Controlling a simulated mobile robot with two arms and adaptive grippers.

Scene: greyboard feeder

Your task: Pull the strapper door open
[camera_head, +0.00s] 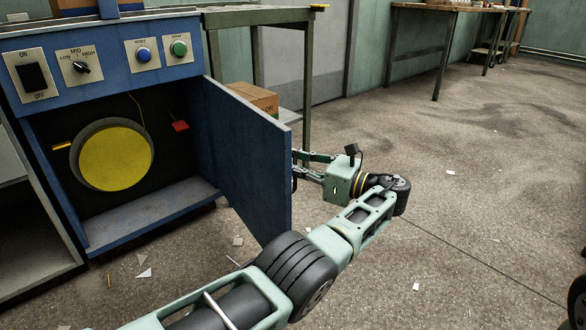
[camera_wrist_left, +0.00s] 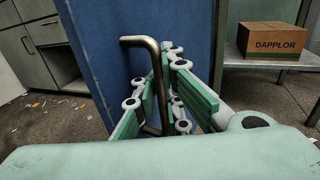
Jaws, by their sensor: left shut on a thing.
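The blue strapper door (camera_head: 250,165) stands wide open, swung out to the right of the blue strapper cabinet (camera_head: 95,40). The cabinet's inside shows, with a yellow round disc (camera_head: 115,157) in it. My left gripper (camera_head: 300,170) is at the door's outer side, its fingertips partly hidden by the door in the head view. In the left wrist view, my left gripper (camera_wrist_left: 158,100) is shut on the metal door handle (camera_wrist_left: 139,42), a bent bar on the blue door face (camera_wrist_left: 103,45). My right gripper is in neither view.
A green-framed table (camera_head: 262,15) stands behind. Paper scraps litter the floor, which is open to the right.

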